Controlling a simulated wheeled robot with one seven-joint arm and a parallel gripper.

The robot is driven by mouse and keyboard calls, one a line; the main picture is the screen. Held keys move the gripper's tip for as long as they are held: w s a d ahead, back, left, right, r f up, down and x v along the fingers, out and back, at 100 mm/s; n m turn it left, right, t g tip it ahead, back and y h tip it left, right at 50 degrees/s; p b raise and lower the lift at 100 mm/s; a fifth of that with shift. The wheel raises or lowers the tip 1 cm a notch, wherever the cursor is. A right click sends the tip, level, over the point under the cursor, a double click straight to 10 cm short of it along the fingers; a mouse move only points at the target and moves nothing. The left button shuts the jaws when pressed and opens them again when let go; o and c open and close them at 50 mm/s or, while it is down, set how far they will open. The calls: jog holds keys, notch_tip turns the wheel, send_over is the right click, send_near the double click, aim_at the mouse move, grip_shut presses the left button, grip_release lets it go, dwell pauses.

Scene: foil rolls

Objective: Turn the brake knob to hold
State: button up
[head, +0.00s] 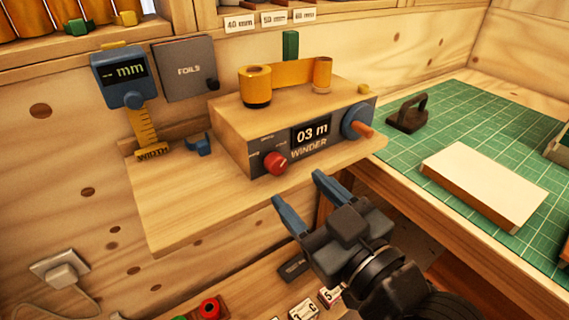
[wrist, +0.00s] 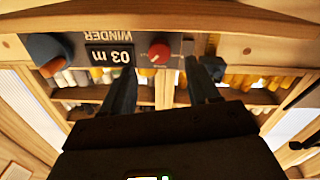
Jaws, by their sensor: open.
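The winder (head: 290,125) is a wooden box with a dark front panel on a wooden shelf. Its display reads "03 m". The red brake knob (head: 275,163) is on the left of the panel, with small labels around it too small to read. The knob also shows in the wrist view (wrist: 159,52), where the picture is upside down. My gripper (head: 299,192) is open and empty, in front of and below the winder, to the right of the knob. Its two blue fingers are apart from the knob. In the wrist view the fingers (wrist: 163,80) point toward the panel.
A blue crank with an orange handle (head: 361,130) is on the panel's right. Gold rolls (head: 255,86) stand on top of the winder. A width gauge (head: 128,78) and a foils book (head: 186,68) are at the left. A green mat (head: 470,130) covers the right bench.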

aim_at(279, 169)
jog(key=p+x, duration=0.1)
jog(key=x, duration=0.5)
jog(key=shift+w, duration=0.1)
jog(key=c, duration=1)
jog(key=shift+r+m+p, duration=0.1)
jog(key=shift+m+p, duration=0.55)
jog(key=shift+m, duration=0.35)
jog(key=shift+c, duration=0.2)
jog(key=shift+m, duration=0.6)
